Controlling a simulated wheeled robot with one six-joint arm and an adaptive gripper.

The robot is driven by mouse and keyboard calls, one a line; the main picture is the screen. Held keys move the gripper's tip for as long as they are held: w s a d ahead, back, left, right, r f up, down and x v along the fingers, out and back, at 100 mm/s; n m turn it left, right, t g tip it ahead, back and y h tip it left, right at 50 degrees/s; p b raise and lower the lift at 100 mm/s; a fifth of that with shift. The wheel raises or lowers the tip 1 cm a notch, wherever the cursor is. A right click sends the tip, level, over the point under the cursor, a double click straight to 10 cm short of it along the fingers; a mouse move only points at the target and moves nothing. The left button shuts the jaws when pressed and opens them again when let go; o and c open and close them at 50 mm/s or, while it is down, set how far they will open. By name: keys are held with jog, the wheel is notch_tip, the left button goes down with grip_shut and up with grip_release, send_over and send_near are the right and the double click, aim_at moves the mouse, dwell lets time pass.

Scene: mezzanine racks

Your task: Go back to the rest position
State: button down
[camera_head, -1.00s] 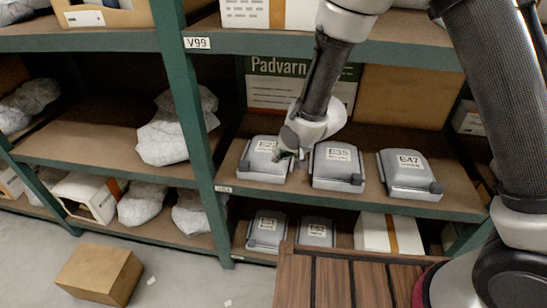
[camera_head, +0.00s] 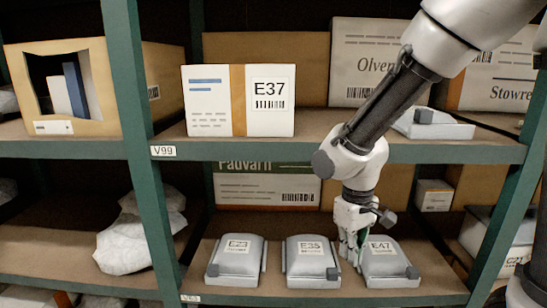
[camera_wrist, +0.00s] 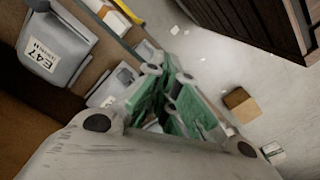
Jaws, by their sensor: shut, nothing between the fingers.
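My gripper (camera_head: 350,252) hangs pointing down in front of the middle shelf, between the grey case E35 (camera_head: 312,258) and the grey case E47 (camera_head: 387,262). Its green fingers are closed together and hold nothing; they show in the wrist view (camera_wrist: 172,108). In the head view the fingers overlap the left edge of E47; I cannot tell whether they touch it. In the wrist view E47 (camera_wrist: 62,45) lies to the upper left, apart from the fingers. A third grey case, E23 (camera_head: 236,258), stands left of E35.
The upper shelf edge (camera_head: 330,151) lies beside my arm. On it stand white box E37 (camera_head: 212,122), an open carton (camera_head: 90,122) and a grey case (camera_head: 430,122). A green upright (camera_head: 135,130) is at left. A brown box (camera_wrist: 241,104) lies on the floor.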

jog(key=s+d+r+m+t, duration=0.2)
jog(key=s+d+r, duration=0.3)
jog(key=d+r, duration=0.3)
jog(key=s+d+r+m+t, duration=0.2)
jog(key=s+d+r, duration=0.3)
jog(key=d+r, duration=0.3)
jog(key=d+m, duration=0.1)
jog(key=d, duration=0.1)
jog(key=shift+s+d+r+m+t, duration=0.15)
jog(key=shift+d+r+m+t, duration=0.15)
jog(key=shift+d+r, duration=0.1)
